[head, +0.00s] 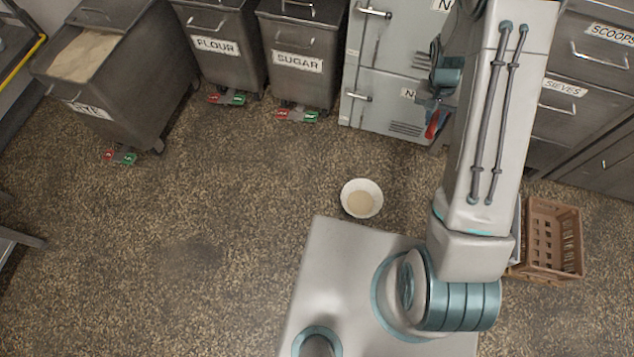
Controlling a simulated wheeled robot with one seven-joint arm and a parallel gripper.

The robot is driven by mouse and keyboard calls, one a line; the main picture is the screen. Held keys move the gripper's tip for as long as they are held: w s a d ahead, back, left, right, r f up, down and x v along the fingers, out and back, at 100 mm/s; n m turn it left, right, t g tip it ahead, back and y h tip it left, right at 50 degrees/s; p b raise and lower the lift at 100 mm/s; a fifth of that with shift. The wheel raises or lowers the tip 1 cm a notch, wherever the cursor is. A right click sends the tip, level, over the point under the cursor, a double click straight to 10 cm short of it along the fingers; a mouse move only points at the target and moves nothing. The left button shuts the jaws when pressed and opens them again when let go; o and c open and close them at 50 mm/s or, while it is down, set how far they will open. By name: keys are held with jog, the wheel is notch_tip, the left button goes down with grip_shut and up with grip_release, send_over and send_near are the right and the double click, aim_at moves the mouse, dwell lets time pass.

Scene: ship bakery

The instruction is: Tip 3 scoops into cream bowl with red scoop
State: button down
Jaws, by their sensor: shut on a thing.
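The cream bowl (349,187) is beyond the front edge of my base, with some pale beige material in its bottom. The red scoop (432,126) shows as a small red piece hanging below my gripper (437,98). My gripper is shut on the scoop, up and to the right of the bowl in the picture and apart from it. My arm hides part of the gripper, and I cannot tell whether the scoop holds anything.
An open bin labelled RYE (125,100) holds pale flour at the left. The FLOUR bin (222,65) and SUGAR bin (300,80) look closed, with red and green pedals. Pale cabinets (385,105) stand behind my gripper. A brown crate (552,240) is at right.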

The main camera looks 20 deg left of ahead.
jog(key=s+a+f+m+y+b, duration=0.15)
jog(key=a+f+m+b, duration=0.5)
jog(key=a+f, duration=0.65)
jog(key=s+a+f+m+g+b, duration=0.1)
jog(key=s+a+f+m+b, duration=0.15)
jog(key=a+f+b, duration=1.1)
jog(key=s+a+f+m+y+b, duration=0.15)
jog(key=a+f+m+b, duration=0.35)
jog(key=f, duration=1.4)
jog(key=d+r+y, duration=0.2)
jog(key=d+y, duration=0.1)
jog(key=d, duration=0.2)
jog(key=w+d+r+n+g+y, duration=0.1)
jog(key=d+r+y, duration=0.1)
jog(key=d, duration=0.3)
jog(key=w+d+r+g+y, duration=0.1)
jog(key=d+r+y, duration=0.1)
jog(key=d+y, duration=0.2)
jog(key=shift+d+r+y, duration=0.35)
jog(key=shift+d+y, duration=0.05)
jog(key=shift+d, duration=0.2)
jog(key=shift+r, duration=0.1)
